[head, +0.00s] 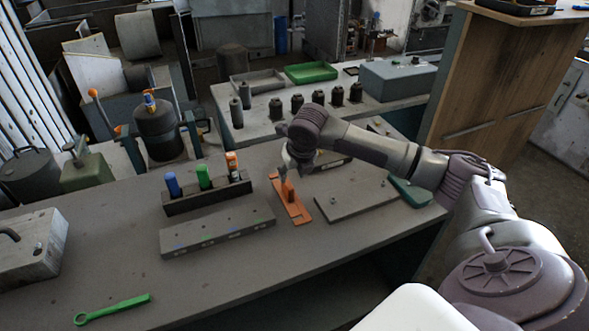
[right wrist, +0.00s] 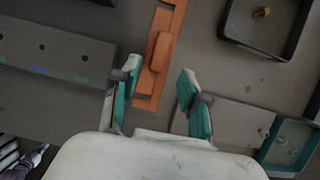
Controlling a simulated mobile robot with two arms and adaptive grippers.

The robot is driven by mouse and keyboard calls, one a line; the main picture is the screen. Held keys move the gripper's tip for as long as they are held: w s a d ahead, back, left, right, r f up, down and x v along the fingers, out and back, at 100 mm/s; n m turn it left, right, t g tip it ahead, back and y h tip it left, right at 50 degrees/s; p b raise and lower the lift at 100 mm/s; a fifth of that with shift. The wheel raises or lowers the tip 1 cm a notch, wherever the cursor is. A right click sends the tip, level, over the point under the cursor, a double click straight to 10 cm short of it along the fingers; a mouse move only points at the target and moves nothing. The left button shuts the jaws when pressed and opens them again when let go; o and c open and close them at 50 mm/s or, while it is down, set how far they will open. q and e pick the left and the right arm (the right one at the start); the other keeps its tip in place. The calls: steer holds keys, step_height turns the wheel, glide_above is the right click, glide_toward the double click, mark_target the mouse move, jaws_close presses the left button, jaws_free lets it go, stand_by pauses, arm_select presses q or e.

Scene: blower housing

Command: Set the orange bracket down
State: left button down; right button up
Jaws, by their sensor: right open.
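The orange bracket (head: 291,203) lies flat on the grey workbench, between a long grey block and a flat grey plate. It also shows in the right wrist view (right wrist: 160,50), with a raised orange grip along its middle. My right gripper (right wrist: 157,88) is open, with its teal-padded fingers apart and the near end of the bracket showing between them. In the head view my right gripper (head: 297,165) is above the far part of the bracket, and my wrist hides some of it. I cannot tell if a finger touches it. My left gripper is not in view.
Left of the bracket are the long grey block (head: 217,230) and a rack (head: 207,197) with blue, green and orange-white items. Right of it is the flat plate (head: 355,197). A dark tray (right wrist: 268,52) lies beyond. A green wrench (head: 112,309) lies front left.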

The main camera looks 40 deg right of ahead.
steer(key=shift+v, duration=1.6)
